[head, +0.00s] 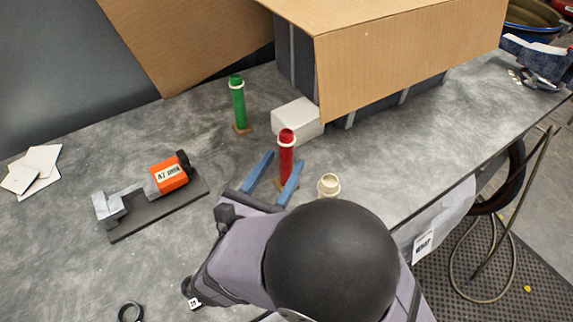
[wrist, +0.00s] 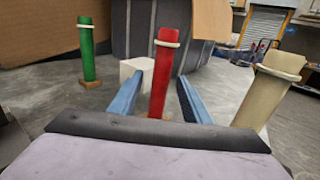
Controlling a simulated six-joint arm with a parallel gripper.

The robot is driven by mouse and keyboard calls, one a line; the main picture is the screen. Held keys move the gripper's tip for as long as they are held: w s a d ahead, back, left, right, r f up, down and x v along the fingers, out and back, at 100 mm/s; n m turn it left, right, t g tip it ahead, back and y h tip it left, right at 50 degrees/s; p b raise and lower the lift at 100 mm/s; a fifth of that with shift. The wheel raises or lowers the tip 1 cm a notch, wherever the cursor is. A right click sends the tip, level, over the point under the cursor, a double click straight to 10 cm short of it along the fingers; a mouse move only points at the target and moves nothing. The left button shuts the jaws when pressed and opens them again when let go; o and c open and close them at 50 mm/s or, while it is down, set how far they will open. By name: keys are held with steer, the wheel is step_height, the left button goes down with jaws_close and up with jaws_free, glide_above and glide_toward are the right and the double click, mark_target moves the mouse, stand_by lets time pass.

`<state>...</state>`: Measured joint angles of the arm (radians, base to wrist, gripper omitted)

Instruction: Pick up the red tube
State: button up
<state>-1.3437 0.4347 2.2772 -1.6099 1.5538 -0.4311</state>
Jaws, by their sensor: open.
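The red tube (head: 286,160) stands upright on the grey table, with a cream ring near its top and a small brown base. My gripper (head: 276,172) is open, with one blue finger on each side of the tube. In the wrist view the red tube (wrist: 162,75) shows between the two blue fingers (wrist: 158,88), with a visible gap on each side. I cannot tell how far the tube sits between the fingertips in depth. Part of its base is hidden behind my gripper.
A green tube (head: 238,103) stands behind and left. A cream tube (head: 328,186) stands close on the right. A white block (head: 297,122) and cardboard-covered box (head: 410,55) are behind. An orange-and-grey device (head: 170,175) lies left. The table's right edge is near.

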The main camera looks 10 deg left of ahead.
steer(key=shift+w+d+f+p, duration=0.1)
steer(key=shift+w+d+p, duration=0.15)
steer(key=shift+w, duration=0.8)
steer(key=shift+w+d+r+p, duration=0.1)
steer(key=shift+w+d+p, duration=0.1)
steer(key=shift+w, duration=0.9)
steer(key=shift+w+d+f+p, duration=0.1)
steer(key=shift+w+d+p, duration=0.15)
steer(key=shift+w, duration=0.8)
steer(key=shift+c, duration=0.4)
jaws_close()
